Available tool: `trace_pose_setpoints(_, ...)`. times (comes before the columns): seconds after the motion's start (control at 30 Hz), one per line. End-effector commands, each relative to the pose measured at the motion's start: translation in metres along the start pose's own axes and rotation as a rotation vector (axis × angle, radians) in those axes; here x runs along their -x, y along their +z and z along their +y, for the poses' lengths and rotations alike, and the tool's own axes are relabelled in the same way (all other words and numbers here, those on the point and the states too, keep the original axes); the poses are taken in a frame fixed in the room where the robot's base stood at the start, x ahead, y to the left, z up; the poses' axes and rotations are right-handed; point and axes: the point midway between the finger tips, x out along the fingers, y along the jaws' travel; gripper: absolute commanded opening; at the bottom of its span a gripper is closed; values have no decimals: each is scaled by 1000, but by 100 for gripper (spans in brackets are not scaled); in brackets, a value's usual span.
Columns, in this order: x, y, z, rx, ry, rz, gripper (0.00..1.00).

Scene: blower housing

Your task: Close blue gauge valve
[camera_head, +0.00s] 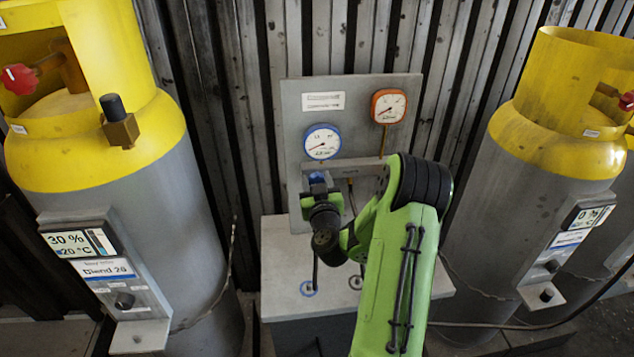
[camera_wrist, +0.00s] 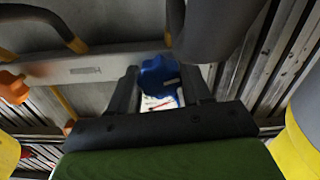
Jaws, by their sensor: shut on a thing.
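The blue valve knob (camera_wrist: 158,72) is between the two fingers of my gripper (camera_wrist: 160,85) in the wrist view, and the fingers are shut on it. In the head view a bit of the blue knob (camera_head: 317,178) shows just above my dark wrist, below the blue-rimmed gauge (camera_head: 323,142). My gripper's fingers are mostly hidden there behind my wrist. The blue-rimmed gauge stands on the grey panel (camera_head: 350,92). Part of a white dial face (camera_wrist: 160,103) shows behind the knob in the wrist view. Which way the knob is turned cannot be told.
An orange-rimmed gauge (camera_head: 388,106) is to the right on the panel, and an orange knob (camera_wrist: 13,87) shows at the wrist view's left edge. Large yellow-topped cylinders stand at left (camera_head: 160,220) and right (camera_head: 495,190). A grey bench top (camera_head: 275,250) lies below the panel.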

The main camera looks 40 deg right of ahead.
Motion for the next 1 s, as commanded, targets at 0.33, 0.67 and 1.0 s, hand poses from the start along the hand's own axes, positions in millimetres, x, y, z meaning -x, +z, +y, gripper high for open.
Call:
trace_pose_setpoints(0.33, 0, -1, 0, -49, 0, 2, 18)
trace_pose_setpoints(0.67, 0, -1, 0, -281, 0, 3, 18)
trace_pose_setpoints(1.0, 0, -1, 1, -603, 0, 3, 18)
